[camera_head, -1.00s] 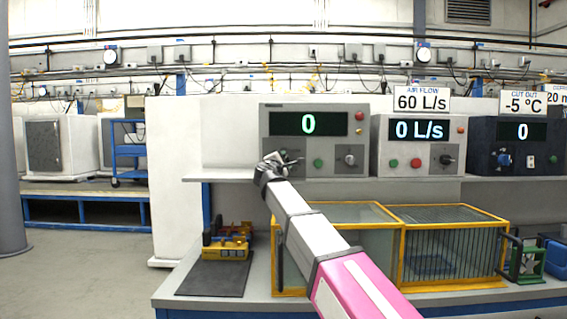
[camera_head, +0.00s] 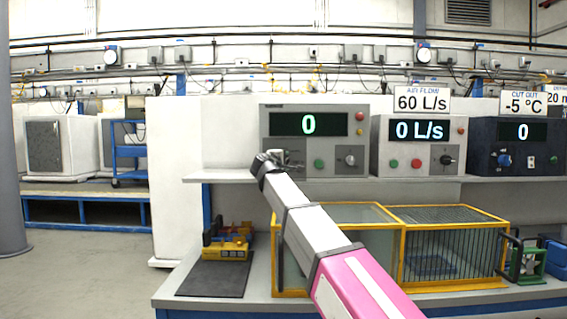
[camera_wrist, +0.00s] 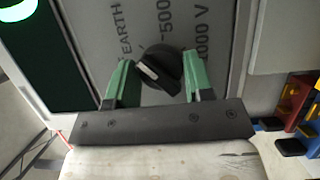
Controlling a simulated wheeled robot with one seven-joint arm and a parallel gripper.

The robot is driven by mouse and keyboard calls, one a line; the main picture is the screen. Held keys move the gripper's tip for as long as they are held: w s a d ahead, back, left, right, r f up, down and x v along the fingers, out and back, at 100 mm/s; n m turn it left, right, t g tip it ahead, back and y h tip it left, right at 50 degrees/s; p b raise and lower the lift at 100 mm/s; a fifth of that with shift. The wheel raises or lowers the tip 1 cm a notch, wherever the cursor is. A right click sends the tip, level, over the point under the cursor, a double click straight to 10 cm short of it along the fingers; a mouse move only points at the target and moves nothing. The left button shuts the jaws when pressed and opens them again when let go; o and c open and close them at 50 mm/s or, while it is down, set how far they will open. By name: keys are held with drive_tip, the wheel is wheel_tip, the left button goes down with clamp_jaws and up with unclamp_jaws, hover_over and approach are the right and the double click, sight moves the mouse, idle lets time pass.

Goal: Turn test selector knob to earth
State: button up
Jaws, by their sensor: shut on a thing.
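The test selector knob (camera_wrist: 167,68) is black with a pale pointer mark and sits on a grey panel (camera_wrist: 205,30) in the wrist view. The labels EARTH, 500 and 1000 V are printed around it, with EARTH on the left. My gripper (camera_wrist: 157,64) has its green fingers shut on the knob, one on each side. In the head view my gripper (camera_head: 282,158) is at the lower left of the grey instrument (camera_head: 350,118), whose display reads 0. It hides the knob there. I cannot tell exactly which label the pointer faces.
A shelf (camera_head: 225,177) runs under the instruments. A second panel reading 0 L/s (camera_head: 418,160) and a dark blue panel (camera_head: 545,135) stand to the right. A yellow-framed glass case (camera_head: 455,222) and a yellow device (camera_head: 226,250) are on the bench below.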

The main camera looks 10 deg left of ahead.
drive_tip(key=o, duration=0.9)
drive_tip(key=s, duration=0.3)
drive_tip(key=s+a, duration=0.1)
drive_tip(key=s, duration=0.6)
drive_tip(key=shift+s+a+f, duration=0.1)
drive_tip(key=shift+s+a, duration=0.25)
